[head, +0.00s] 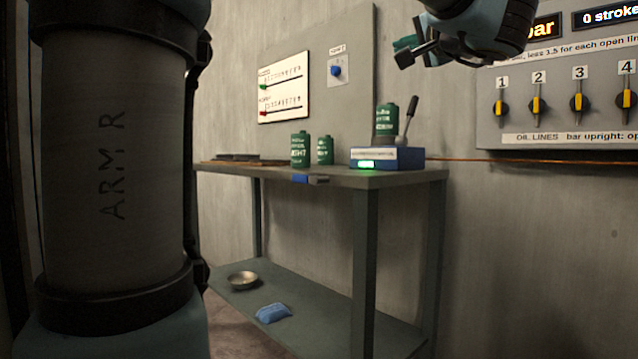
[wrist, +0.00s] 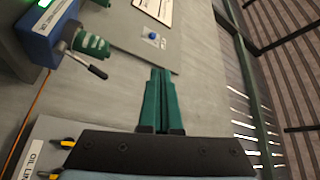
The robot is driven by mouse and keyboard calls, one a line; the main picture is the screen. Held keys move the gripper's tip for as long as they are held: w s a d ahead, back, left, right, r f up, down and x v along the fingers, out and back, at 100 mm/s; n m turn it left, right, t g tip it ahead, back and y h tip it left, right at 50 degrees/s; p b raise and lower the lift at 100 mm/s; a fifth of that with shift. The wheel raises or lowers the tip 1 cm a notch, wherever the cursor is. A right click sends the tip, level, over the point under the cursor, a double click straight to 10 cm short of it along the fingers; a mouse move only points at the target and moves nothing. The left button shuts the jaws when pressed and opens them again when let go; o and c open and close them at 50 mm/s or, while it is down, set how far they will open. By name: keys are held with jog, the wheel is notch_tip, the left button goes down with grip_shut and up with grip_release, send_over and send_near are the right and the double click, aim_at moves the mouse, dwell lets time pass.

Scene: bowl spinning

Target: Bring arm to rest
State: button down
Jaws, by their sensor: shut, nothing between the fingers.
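My gripper (head: 404,50) is at the top of the head view, raised in the air in front of the wall and left of the oil lines panel. In the wrist view my gripper (wrist: 162,75) has its two green fingers together, with nothing between them. My arm comes in from the top right of the head view. A large link of mine marked "ARM R" fills the left side and hides what is behind it.
A grey table (head: 400,176) bears green cans (head: 300,149) and a blue device (head: 400,158) with a lever. Its lower shelf holds a metal bowl (head: 243,281) and a blue cloth-like item (head: 272,313). A panel (head: 560,120) with yellow valve handles is on the right wall.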

jog(key=w+a+f+g, duration=0.2)
jog(key=a+f+g, duration=0.15)
jog(key=f, duration=0.65)
jog(key=w+a+f+g, duration=0.1)
jog(key=a+f+g, duration=0.3)
jog(key=f, duration=0.6)
jog(key=w+a+f+g, duration=0.25)
jog(key=a+f, duration=0.25)
jog(key=f, duration=0.5)
jog(key=s+a+f+n+g+h+b, duration=0.1)
jog(key=s+a+f+n+g+h, duration=0.15)
jog(key=s+f, duration=0.45)
jog(key=s+a+f+n+g+h, duration=0.1)
jog(key=s+a+f+n+g, duration=0.25)
jog(key=f, duration=0.75)
jog(key=s+a+f+n+g+h+b, duration=0.1)
jog(key=s+a+f+n+g+h, duration=0.25)
jog(key=f, duration=0.55)
notch_tip(320, 180, up, 38)
jog(key=s+t+y+p, duration=0.1)
jog(key=p, duration=3.7)
jog(key=shift+s+a+y, duration=0.15)
jog(key=shift+y, duration=0.25)
